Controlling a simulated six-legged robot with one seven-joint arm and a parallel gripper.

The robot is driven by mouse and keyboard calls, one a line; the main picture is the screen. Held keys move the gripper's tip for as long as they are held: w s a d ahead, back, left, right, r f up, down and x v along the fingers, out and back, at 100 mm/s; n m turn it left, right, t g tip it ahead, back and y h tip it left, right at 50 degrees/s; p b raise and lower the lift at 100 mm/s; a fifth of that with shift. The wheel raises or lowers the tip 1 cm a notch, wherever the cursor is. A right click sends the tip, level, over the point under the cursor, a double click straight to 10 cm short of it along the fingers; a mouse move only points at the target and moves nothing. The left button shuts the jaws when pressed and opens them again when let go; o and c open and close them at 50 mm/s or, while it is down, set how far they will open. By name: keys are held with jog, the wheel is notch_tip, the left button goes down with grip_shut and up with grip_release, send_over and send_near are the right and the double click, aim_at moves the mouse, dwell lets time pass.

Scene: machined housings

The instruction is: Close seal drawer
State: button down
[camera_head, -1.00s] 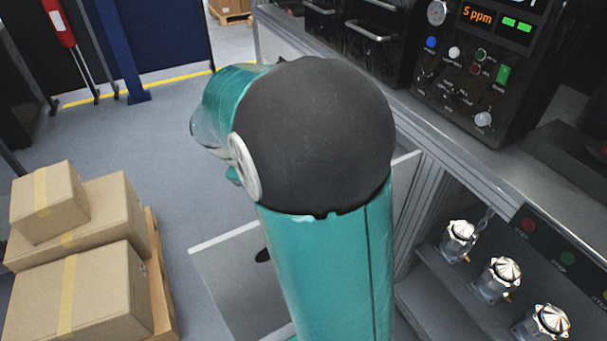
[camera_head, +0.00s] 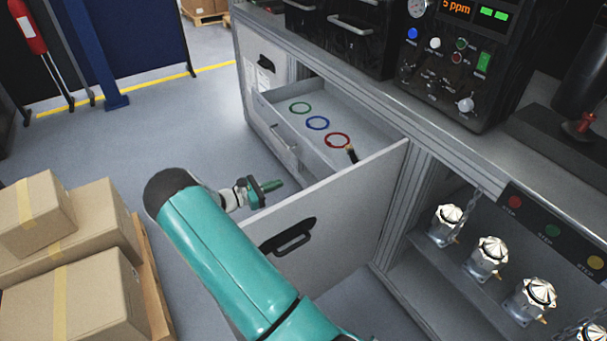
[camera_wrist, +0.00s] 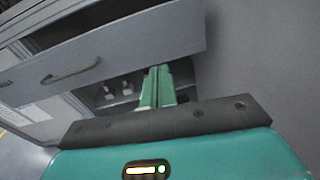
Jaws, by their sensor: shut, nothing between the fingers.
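The seal drawer (camera_head: 375,130) is pulled out of the grey workbench cabinet. A green ring (camera_head: 300,108), a blue ring (camera_head: 317,123) and a red ring (camera_head: 337,140) lie inside it. Its front panel and pale bar handle (camera_head: 283,138) face left. The drawer front (camera_wrist: 130,42) and handle (camera_wrist: 72,70) also show in the wrist view. My gripper (camera_head: 272,186) is shut and empty, in front of the drawer front and apart from it. Its green fingers (camera_wrist: 157,84) point toward the lower edge of the drawer front in the wrist view.
An open cabinet door (camera_head: 335,215) with a black handle (camera_head: 290,236) stands right beside my gripper. Cardboard boxes (camera_head: 75,250) on a pallet are at left. Several metal housings (camera_head: 490,256) stand on the right shelf. The floor left of the drawer is clear.

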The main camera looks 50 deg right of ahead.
jog(key=f+n+h, duration=0.1)
jog(key=f, duration=0.1)
send_near(318, 169)
jog(key=shift+t, duration=0.3)
jog(key=x, duration=0.7)
jog(key=shift+s+d, duration=0.1)
jog(key=shift+d, duration=0.05)
